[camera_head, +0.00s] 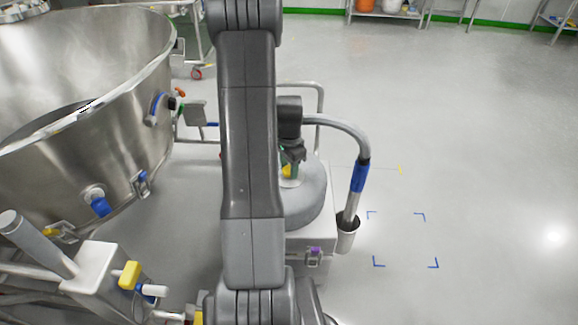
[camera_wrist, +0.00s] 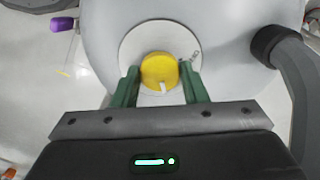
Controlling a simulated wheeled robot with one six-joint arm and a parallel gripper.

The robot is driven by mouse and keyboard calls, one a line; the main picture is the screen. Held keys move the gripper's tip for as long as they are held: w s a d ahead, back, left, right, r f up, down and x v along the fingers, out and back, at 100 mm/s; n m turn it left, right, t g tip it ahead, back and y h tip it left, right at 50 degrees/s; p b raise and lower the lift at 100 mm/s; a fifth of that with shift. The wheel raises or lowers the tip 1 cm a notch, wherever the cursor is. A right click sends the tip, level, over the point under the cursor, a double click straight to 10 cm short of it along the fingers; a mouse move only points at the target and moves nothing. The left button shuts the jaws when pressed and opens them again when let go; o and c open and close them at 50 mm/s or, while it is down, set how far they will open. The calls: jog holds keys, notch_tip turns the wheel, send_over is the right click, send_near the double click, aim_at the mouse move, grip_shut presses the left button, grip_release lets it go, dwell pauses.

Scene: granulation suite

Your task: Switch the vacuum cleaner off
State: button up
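The vacuum cleaner (camera_head: 313,207) is a grey rounded drum on a light base, with a handle frame behind it and a hose on its right, partly hidden by my arm in the head view. Its yellow round knob (camera_wrist: 159,71) with a white mark sits on a pale disc (camera_wrist: 128,48) on top of the drum. The white mark points down, slightly right, in the wrist view. My gripper (camera_wrist: 160,76) has its two green fingers on either side of the knob, apart from each other. I cannot tell whether they touch it.
A large steel bowl (camera_head: 120,150) stands at the left. The grey hose (camera_wrist: 290,75) curves close to the right of my gripper. A metal wand stands in a holder (camera_head: 347,236) on the right. Blue corner marks (camera_head: 378,262) lie on clear floor.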

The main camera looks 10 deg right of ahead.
jog(key=shift+c, duration=0.5)
jog(key=shift+n, duration=0.3)
jog(key=n, duration=0.3)
jog(key=shift+n, duration=0.4)
jog(key=n, duration=0.4)
jog(key=shift+b, duration=0.35)
jog(key=n, duration=0.5)
jog(key=shift+n, duration=2.2)
jog(key=o, duration=1)
jog(key=shift+c, duration=0.2)
